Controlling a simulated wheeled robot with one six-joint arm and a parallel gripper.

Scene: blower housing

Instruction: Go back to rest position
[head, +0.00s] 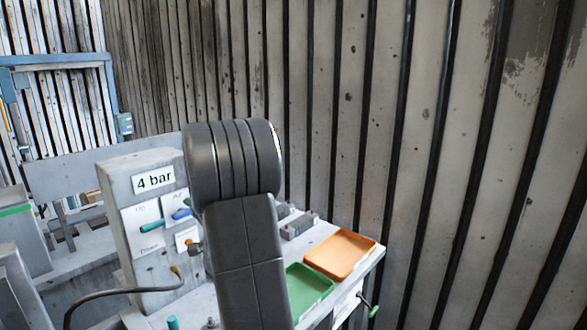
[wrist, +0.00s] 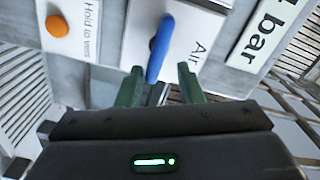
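In the wrist view my gripper (wrist: 160,85) shows two green fingers standing apart with a gap between them. A blue lever (wrist: 160,48) on a white "Air" plate (wrist: 195,35) lies in line with that gap, its lower end close to or between the fingertips. I cannot tell whether they touch it. The blue lever (head: 181,213) shows just left of the arm, on the grey box (head: 122,185) labelled "4 bar".
An orange button (wrist: 58,26) sits beside the lever plate. A green tray (head: 308,288) and an orange tray (head: 341,252) lie right of my arm. A black hose (head: 120,291) curves in front. A corrugated wall (head: 400,130) stands behind.

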